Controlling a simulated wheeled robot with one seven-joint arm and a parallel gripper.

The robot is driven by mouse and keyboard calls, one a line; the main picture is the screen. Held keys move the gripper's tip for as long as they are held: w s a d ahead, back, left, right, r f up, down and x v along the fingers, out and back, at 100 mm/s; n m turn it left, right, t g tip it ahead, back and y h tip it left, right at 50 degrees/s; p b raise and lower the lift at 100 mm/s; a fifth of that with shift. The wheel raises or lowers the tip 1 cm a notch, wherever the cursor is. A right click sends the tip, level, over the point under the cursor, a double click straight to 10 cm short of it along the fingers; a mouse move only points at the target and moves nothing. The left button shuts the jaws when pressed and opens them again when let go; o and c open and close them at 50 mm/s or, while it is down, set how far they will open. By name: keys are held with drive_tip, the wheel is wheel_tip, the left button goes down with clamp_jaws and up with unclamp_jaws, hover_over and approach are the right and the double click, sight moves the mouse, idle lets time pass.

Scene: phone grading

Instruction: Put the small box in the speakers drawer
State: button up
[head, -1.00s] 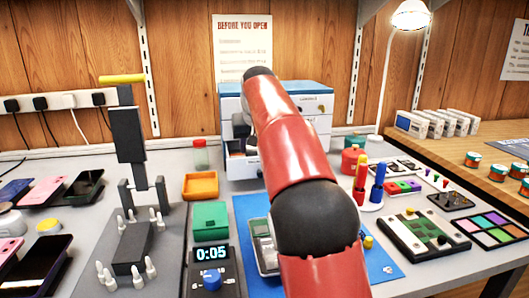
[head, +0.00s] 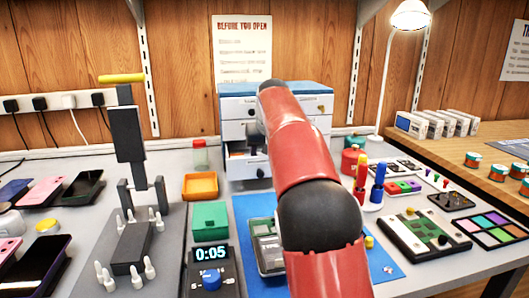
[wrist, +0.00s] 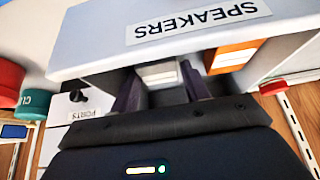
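The speakers drawer (wrist: 150,43) is pulled open; its labelled front shows upside down at the top of the wrist view. In the head view it is the open lower drawer (head: 246,169) of the white cabinet. My gripper (wrist: 160,82) reaches over the drawer. The small box (wrist: 158,73), pale with a grey band, sits between the fingers, which look flush with its two sides. It is at or inside the drawer opening; whether it touches the bottom cannot be seen.
An orange-and-white box (wrist: 233,57) lies in the drawer beside the right finger. The ports drawer (wrist: 83,114) is close to my gripper. A red pot (head: 352,160) stands right of the cabinet. An orange tray (head: 200,186) and a clear jar (head: 200,157) stand to its left.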

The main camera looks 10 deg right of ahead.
drive_tip(key=shift+r, duration=0.1)
drive_tip(key=shift+s+r, duration=0.1)
drive_tip(key=shift+r, duration=0.15)
drive_tip(key=p+v, duration=0.1)
drive_tip(key=v, duration=1)
drive_tip(key=shift+s+r+p, duration=0.15)
drive_tip(key=shift+r+p, duration=0.1)
drive_tip(key=shift+p, duration=0.15)
